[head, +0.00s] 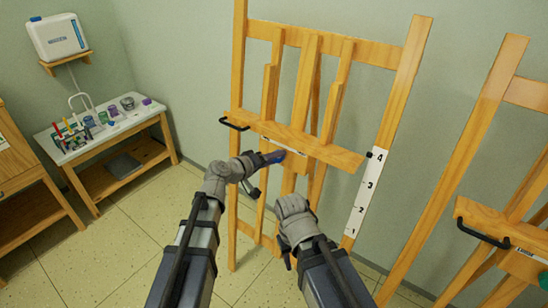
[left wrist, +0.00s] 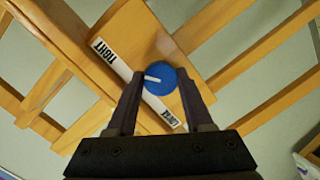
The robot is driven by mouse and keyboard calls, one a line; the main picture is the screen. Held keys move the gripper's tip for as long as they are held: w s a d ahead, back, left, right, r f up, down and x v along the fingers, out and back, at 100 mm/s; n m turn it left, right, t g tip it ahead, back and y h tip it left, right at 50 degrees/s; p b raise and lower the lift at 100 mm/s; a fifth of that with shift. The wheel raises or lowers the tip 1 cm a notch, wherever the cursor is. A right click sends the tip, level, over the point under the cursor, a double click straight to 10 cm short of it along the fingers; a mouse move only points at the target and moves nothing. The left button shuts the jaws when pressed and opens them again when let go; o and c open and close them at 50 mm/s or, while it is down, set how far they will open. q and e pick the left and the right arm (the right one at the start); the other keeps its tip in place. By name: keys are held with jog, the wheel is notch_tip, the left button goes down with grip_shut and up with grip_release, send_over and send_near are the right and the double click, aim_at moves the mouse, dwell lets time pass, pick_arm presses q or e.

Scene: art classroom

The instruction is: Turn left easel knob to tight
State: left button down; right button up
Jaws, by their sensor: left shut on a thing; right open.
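The left easel (head: 400,95) stands in front of me, with a wooden ledge (head: 325,150) across it. Its blue round knob (left wrist: 162,84) has a white pointer line aimed left in the left wrist view. A white label strip (left wrist: 112,62) runs diagonally behind it, reading TIGHT at upper left and apparently LOOSE at lower right. The pointer lies between these two ends. My left gripper (head: 268,160) is shut on the knob, one finger on each side. My right gripper (head: 291,204) is open below the ledge, apart from the knob; its fingers are mostly hidden behind the wrist.
Another easel (head: 492,95) stands at the right. A white-topped table (head: 125,128) with jars and tools is at the left wall. A black handle (head: 232,124) sticks out at the ledge's left end. A numbered white strip (head: 365,195) marks the easel's right leg.

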pick_arm(q)
jog(key=shift+m, duration=0.3)
dwell(0.4)
jog(key=shift+c, duration=1.5)
grip_release()
jog(key=p+v, duration=0.2)
jog(key=v, duration=0.5)
jog(key=shift+s+a+p, duration=0.2)
jog(key=shift+s+p, duration=0.1)
jog(key=shift+p, duration=0.05)
